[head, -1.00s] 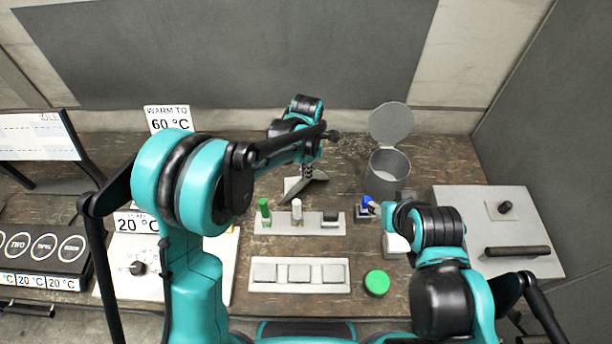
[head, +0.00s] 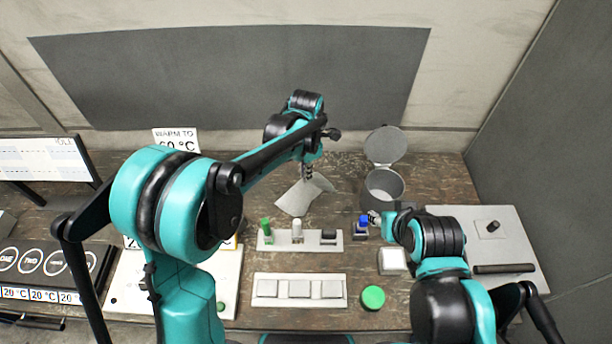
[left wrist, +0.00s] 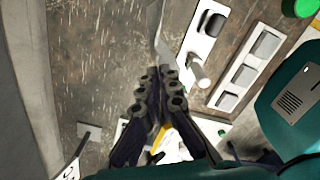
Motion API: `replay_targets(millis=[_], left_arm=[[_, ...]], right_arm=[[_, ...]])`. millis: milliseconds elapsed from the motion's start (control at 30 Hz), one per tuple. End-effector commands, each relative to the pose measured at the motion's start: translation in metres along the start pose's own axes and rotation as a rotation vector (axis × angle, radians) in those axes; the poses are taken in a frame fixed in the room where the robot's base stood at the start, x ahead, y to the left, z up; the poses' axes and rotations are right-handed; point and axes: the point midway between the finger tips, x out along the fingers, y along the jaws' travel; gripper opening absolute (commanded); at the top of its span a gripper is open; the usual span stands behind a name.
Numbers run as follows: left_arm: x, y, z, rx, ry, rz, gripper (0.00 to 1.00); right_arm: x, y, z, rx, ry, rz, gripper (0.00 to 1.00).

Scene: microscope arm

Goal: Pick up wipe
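The wipe (head: 293,199) is a pale, thin sheet near the middle back of the table in the head view. It hangs tilted below my left gripper (head: 308,172). In the left wrist view, the left gripper's fingers (left wrist: 160,82) are together, with the pale wipe (left wrist: 163,45) at their tips. My right gripper (head: 378,218) is beside a blue-capped item (head: 361,224); its fingers are too small and hidden to read.
A rack (head: 271,241) with green, white and black items stands in front of the wipe. A tray of grey blocks (head: 261,302), a green disc (head: 373,297) and an open-lidded grey canister (head: 384,190) are nearby. A flat panel (head: 508,222) lies at right.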

Motion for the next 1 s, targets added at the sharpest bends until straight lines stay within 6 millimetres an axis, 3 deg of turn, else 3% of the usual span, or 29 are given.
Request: replay_targets(millis=[200, 333, 1000], left_arm=[[-0.059, 0.000, 0.000, 0.000, 0.000, 0.000, 0.00], [-0.082, 0.000, 0.000, 0.000, 0.000, 0.000, 0.00], [-0.081, 0.000, 0.000, 0.000, 0.000, 0.000, 0.00]], right_arm=[[-0.032, 0.000, -0.023, 0.000, 0.000, 0.000, 0.42], [-0.043, 0.000, -0.031, 0.000, 0.000, 0.000, 0.42], [-0.041, 0.000, -0.029, 0.000, 0.000, 0.000, 0.42]])
